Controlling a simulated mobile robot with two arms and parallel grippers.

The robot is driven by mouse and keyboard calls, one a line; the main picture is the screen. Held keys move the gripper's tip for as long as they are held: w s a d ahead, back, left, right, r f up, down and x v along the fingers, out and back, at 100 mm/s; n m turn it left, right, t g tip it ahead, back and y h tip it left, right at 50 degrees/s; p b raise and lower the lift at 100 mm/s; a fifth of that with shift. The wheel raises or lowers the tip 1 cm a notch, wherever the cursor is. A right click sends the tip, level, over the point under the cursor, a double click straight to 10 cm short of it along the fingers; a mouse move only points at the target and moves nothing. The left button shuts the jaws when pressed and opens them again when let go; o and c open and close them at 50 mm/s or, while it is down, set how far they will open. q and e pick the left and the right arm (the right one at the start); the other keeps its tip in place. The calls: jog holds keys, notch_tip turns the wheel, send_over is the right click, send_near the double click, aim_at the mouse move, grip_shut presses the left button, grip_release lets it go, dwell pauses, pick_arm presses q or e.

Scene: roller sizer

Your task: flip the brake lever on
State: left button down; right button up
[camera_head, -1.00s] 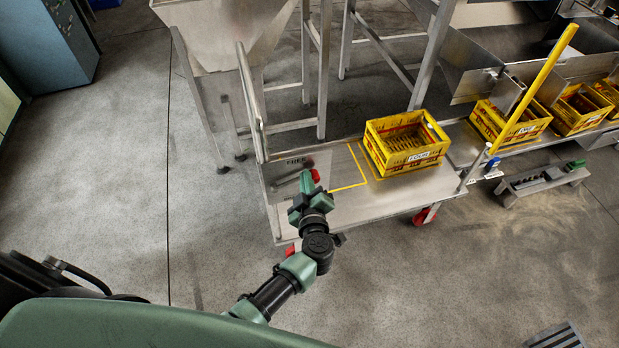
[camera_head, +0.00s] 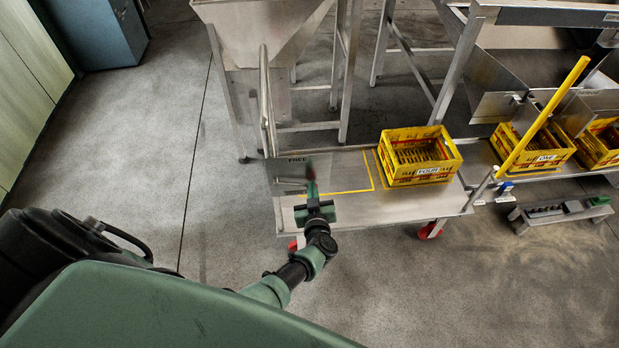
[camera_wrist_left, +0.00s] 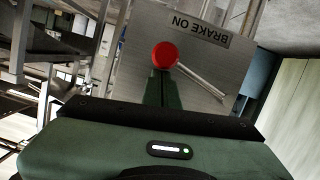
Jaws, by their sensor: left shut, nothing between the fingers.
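The brake lever is a thin grey bar with a red knob (camera_wrist_left: 165,55), on a flat metal plate (camera_wrist_left: 196,75) at the left end of the low platform. In the head view the knob (camera_head: 310,173) shows partly, just beyond my left fingers. The plate carries a BRAKE ON label (camera_wrist_left: 201,32), upside down in the wrist view, and a FREE label (camera_head: 298,160) in the head view. The bar runs from the knob away from BRAKE ON. My left gripper (camera_wrist_left: 163,85) is shut and empty, its tips close to the knob; contact cannot be told. My right gripper is not in view.
A yellow crate (camera_head: 421,178) marked FOUR stands on the platform (camera_head: 360,209), right of the lever. An upright rail (camera_head: 266,105) rises at the platform's left end, under a metal hopper (camera_head: 262,30). More yellow crates stand right. The floor in front is clear.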

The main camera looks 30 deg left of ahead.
pick_arm(q)
jog(key=shift+s+f+m, duration=0.1)
jog(key=shift+f+m, duration=0.3)
jog(key=shift+f, duration=0.25)
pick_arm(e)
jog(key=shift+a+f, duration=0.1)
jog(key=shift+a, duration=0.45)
